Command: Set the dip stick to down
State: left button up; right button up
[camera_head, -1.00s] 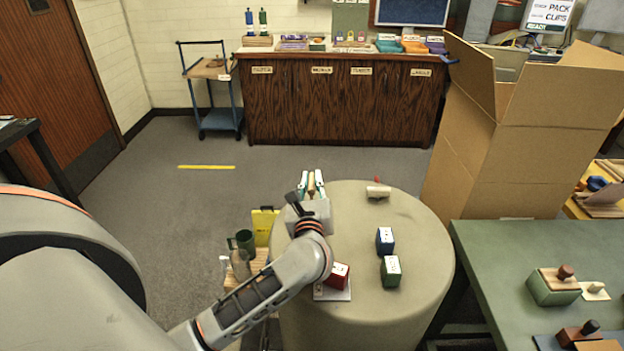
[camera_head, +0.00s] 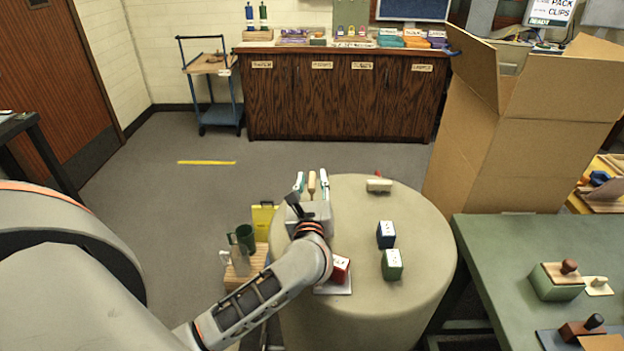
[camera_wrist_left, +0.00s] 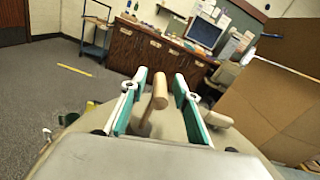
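A light wooden stick with a rounded, thicker top, which looks like the dip stick (camera_wrist_left: 158,94), stands between the fingers of my left gripper (camera_wrist_left: 160,96) in the left wrist view. It leans slightly, and its lower end is hidden behind my gripper body. In the head view the stick (camera_head: 311,183) shows between the two fingertips of my left gripper (camera_head: 312,182), at the far left edge of the round table. The fingers are open, with a gap on each side of the stick. My right gripper is not in view.
A green mug (camera_head: 245,238) stands left of the table. A cardboard box (camera_head: 490,150) rises at right.

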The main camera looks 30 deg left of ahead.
pick_arm(q)
jog(key=v, duration=1.1)
jog(key=shift+s+d, duration=0.1)
jog(key=shift+c, duration=0.3)
